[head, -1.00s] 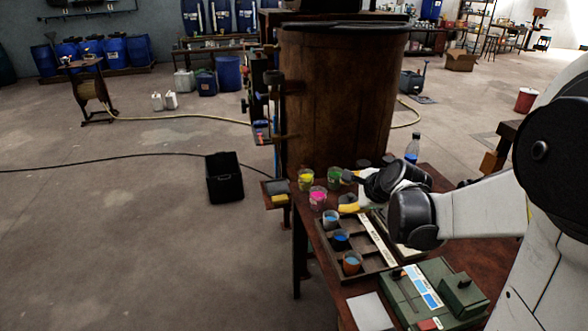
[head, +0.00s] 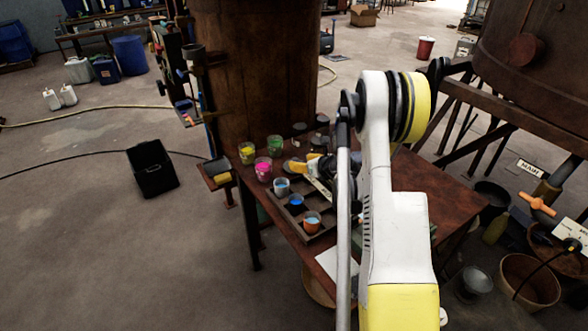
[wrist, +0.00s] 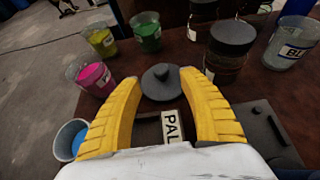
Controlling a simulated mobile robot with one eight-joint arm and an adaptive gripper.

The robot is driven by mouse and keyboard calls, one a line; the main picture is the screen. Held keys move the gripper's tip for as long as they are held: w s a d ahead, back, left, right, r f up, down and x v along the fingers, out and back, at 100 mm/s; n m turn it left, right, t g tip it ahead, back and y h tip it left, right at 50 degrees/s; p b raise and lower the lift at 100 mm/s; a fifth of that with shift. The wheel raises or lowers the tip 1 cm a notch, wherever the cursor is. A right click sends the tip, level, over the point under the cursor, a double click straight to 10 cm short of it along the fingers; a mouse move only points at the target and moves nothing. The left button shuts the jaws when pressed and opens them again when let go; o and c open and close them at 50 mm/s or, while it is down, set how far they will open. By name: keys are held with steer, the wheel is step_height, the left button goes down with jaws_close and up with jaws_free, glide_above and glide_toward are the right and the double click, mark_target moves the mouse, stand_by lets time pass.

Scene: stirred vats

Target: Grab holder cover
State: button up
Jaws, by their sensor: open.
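A round grey cover with a small knob (wrist: 161,75), which looks like the holder cover, lies on the table by the holder tray. In the wrist view it sits between and just beyond the tips of my yellow fingers. My gripper (wrist: 160,88) is open and nothing is held in it. In the head view my gripper (head: 308,166) is low over the far end of the tray, close to the cover (head: 290,166). Whether a finger touches the cover cannot be told. The holder tray (head: 317,237) carries a label partly hidden by my gripper.
Cups of yellow (wrist: 101,40), green (wrist: 147,33) and pink (wrist: 94,77) paint stand close left of the cover. A dark lidded jar (wrist: 229,47) stands close right. A glass labelled blue (wrist: 291,43) is farther right. A large wooden vat (head: 255,75) rises behind the table (head: 425,185).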

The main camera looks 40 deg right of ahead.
mark_target(296, 160)
steer(key=b+x, duration=0.2)
steer(key=x, duration=0.4)
steer(key=shift+d+r, duration=0.1)
steer(key=shift+s+r, duration=0.1)
jaws_close()
